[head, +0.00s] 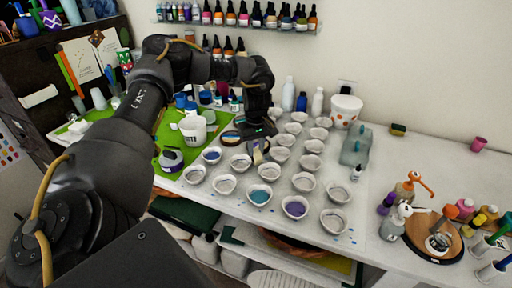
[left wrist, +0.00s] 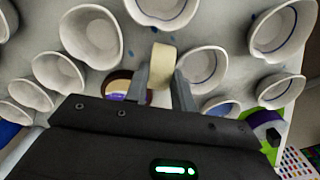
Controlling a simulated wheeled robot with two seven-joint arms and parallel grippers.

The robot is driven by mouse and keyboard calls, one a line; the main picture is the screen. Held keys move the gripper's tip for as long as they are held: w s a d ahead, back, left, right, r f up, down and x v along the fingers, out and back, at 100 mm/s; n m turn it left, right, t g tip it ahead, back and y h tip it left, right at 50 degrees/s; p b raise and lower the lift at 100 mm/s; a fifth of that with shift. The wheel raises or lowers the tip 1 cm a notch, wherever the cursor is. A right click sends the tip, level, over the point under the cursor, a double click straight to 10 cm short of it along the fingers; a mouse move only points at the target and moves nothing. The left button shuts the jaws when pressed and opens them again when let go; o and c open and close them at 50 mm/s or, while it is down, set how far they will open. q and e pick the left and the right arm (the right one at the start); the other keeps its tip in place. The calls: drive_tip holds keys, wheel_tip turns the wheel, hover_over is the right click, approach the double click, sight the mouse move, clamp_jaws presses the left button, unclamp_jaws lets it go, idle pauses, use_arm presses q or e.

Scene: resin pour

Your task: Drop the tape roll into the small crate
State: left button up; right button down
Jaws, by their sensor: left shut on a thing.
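My left gripper (head: 258,146) is among the small white bowls on the table, at the edge of the green mat. It is shut on a cream tape roll (left wrist: 162,64), which stands on edge between the two fingers in the left wrist view. In the head view the tape roll (head: 259,155) shows just below the gripper, partly hidden by it. I cannot tell if it touches the table. I cannot surely pick out the small crate; a pale teal, box-like thing (head: 356,146) stands right of the bowls. My right gripper is not in view.
Many white bowls (head: 295,207) crowd around the gripper, some with blue or purple inside. A brown-rimmed roll (left wrist: 117,84) is close beside it. A white pot (head: 345,111) and bottles stand behind. A round wooden board (head: 433,242) holds items at right. The white table is clearer at back right.

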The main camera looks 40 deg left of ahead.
sight(256, 151)
use_arm(q)
drive_tip(key=o, duration=1)
drive_tip(key=shift+f, duration=0.2)
drive_tip(key=shift+r, duration=0.1)
wheel_tip(256, 151, up, 12)
drive_tip(key=shift+r, duration=0.2)
